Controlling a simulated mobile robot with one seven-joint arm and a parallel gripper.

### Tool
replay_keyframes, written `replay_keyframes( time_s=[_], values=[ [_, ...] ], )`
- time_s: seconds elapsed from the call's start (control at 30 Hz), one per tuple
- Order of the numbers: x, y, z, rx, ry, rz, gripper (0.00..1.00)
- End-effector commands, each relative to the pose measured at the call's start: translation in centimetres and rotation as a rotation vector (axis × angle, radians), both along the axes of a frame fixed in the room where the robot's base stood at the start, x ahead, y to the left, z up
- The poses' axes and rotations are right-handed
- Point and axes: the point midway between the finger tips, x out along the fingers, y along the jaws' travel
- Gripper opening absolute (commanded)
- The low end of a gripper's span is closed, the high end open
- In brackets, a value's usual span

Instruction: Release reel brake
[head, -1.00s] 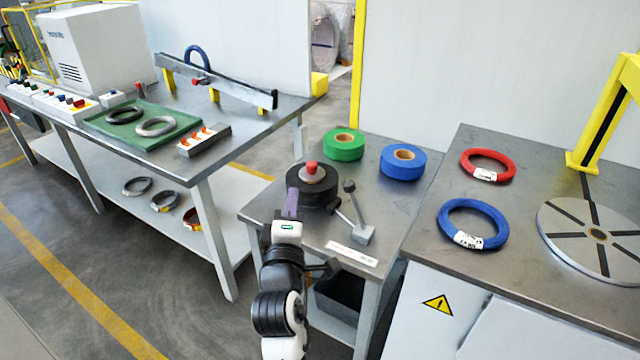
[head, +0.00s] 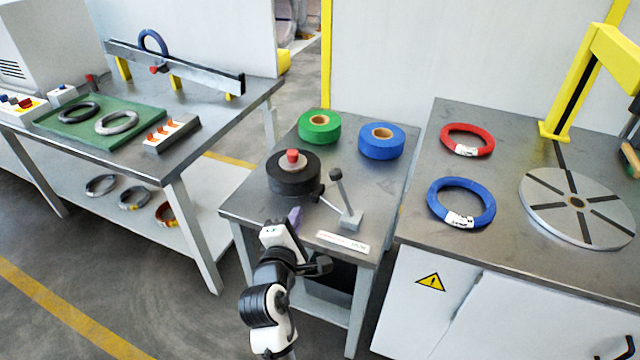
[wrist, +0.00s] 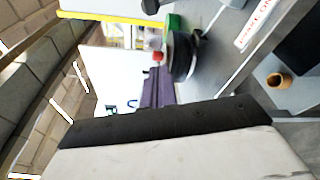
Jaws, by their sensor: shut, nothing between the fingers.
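A black reel (head: 293,175) with a red knob (head: 292,156) on top sits on the small metal table in the head view. To its right a brake lever with a dark ball end (head: 336,175) rises from a grey block (head: 351,219), and a thin rod reaches from there toward the reel. My gripper (head: 296,215) is shut and empty at the table's front edge, in front of the reel and left of the lever, apart from both. In the wrist view its purple fingers (wrist: 157,88) point toward the reel (wrist: 183,57).
Green tape (head: 319,127) and blue tape (head: 381,141) lie behind the reel. A labelled strip (head: 343,242) lies on the table's front edge. The right bench holds a red coil (head: 467,139), a blue coil (head: 461,203) and a slotted disc (head: 577,206).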

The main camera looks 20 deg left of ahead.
Motion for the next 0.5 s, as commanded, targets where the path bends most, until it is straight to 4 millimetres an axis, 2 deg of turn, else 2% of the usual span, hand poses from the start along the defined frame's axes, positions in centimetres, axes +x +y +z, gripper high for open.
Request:
replay_keyframes(
  time_s=[0.13,0.27,0.5],
  values=[
    [0.5,0.1,0.1,0.001,-0.001,-0.001,0.00],
    [2.1,0.4,0.1,0.001,-0.001,-0.001,0.00],
    [7.1,1.3,-0.2,0.001,-0.001,-0.001,0.00]
  ],
)
